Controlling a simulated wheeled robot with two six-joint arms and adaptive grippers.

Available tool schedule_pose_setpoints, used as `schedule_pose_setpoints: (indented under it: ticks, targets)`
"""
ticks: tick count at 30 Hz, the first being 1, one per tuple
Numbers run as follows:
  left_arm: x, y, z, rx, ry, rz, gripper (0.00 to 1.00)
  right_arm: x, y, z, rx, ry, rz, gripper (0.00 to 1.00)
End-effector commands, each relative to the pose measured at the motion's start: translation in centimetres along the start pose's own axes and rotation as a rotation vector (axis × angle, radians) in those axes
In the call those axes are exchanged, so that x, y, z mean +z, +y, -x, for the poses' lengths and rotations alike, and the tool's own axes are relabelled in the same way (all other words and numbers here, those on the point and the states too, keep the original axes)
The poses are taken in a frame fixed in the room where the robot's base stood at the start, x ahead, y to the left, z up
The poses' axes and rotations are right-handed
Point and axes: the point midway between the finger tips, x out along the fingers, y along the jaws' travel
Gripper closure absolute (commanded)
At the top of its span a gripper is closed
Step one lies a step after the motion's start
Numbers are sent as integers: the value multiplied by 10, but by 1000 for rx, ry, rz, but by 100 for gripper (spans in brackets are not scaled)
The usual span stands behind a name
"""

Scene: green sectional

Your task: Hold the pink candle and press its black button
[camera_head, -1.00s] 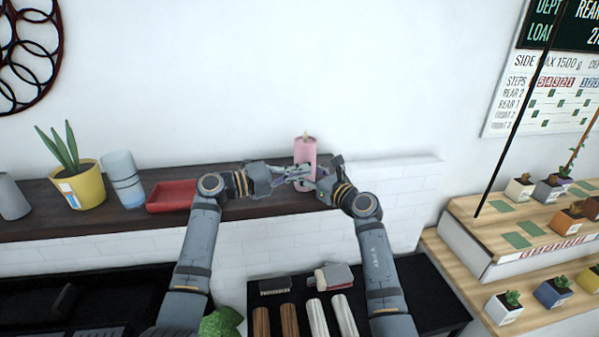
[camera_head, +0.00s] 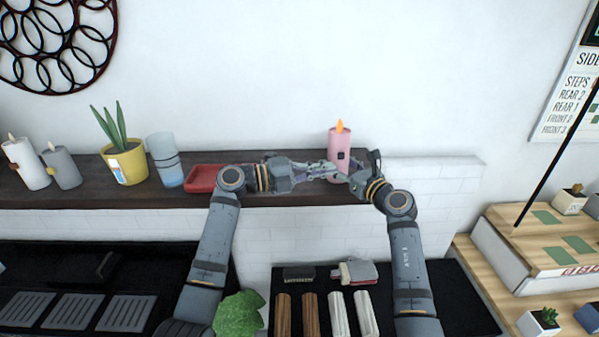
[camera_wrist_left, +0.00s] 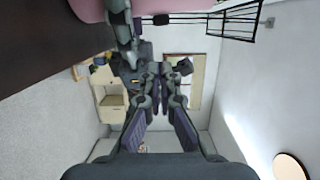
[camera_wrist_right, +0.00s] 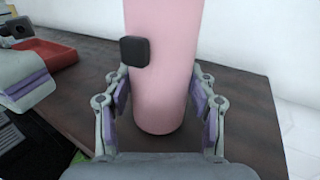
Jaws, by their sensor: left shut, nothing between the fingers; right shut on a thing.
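The pink candle (camera_head: 339,140) stands upright on the dark shelf, with an orange flame shape at its top. Its black button (camera_head: 341,155) faces me and shows large in the right wrist view (camera_wrist_right: 134,51). My right gripper (camera_head: 340,177) is shut on the lower part of the candle, one finger on each side. My left gripper (camera_head: 322,170) is shut and empty, just left of the candle's lower part and below the button. In the right wrist view nothing covers the button. The candle's pink side (camera_wrist_left: 170,5) shows at the top of the left wrist view.
The dark wooden shelf (camera_head: 75,195) also carries a red tray (camera_head: 203,180), a yellow plant pot (camera_head: 126,168), a grey-blue cup (camera_head: 165,160) and two other candles at the far left. The wall rises close behind.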

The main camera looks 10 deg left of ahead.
Motion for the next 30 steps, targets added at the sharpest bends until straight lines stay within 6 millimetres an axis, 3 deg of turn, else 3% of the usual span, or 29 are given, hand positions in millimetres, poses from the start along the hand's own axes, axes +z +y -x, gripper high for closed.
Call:
schedule_pose_setpoints:
  ticks: [3,9,14,25,26,30]
  targets:
    - [0,2,29,4,-1,0,100,-2,0,0,0,4,-1,79]
    - [0,1,61,1,1,0,100,-2,0,0,0,4,-1,79]
    - [0,0,70,-1,2,1,100,-3,0,0,-1,5,-1,79]
    - [0,0,71,-2,3,1,100,-3,-1,0,-2,6,0,79]
    - [0,0,71,-2,3,1,100,-3,-1,0,-2,6,0,41]
    - [0,0,71,-2,3,1,100,-2,-1,0,-2,4,0,22]
